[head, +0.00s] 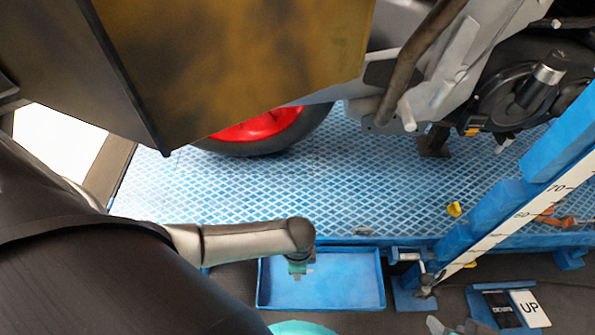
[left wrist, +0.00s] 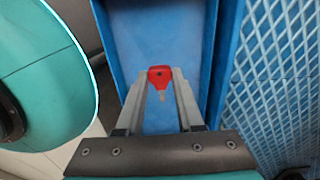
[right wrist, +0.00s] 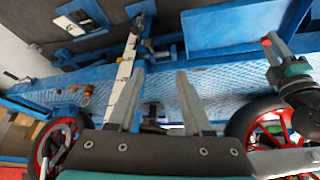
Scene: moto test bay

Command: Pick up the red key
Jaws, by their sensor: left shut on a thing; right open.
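The red key (left wrist: 160,73) has a red head and a short pale shank. In the left wrist view my left gripper (left wrist: 163,76) is shut on it, and the blue tray (left wrist: 150,30) lies behind it. The right wrist view shows my left gripper (right wrist: 270,48) at the right, with red at its tip. My right gripper (right wrist: 159,79) is open, and nothing shows between its fingers. In the head view, one of my arms reaches over the blue tray (head: 345,285); its fingertips are unclear and no key shows there.
A blue patterned platform (head: 350,190) lies behind the tray, with a red-rimmed wheel (head: 262,126) on it. A blue post with a white scale (head: 510,228) stands at right. A brown-gold panel (head: 240,50) blocks the upper left.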

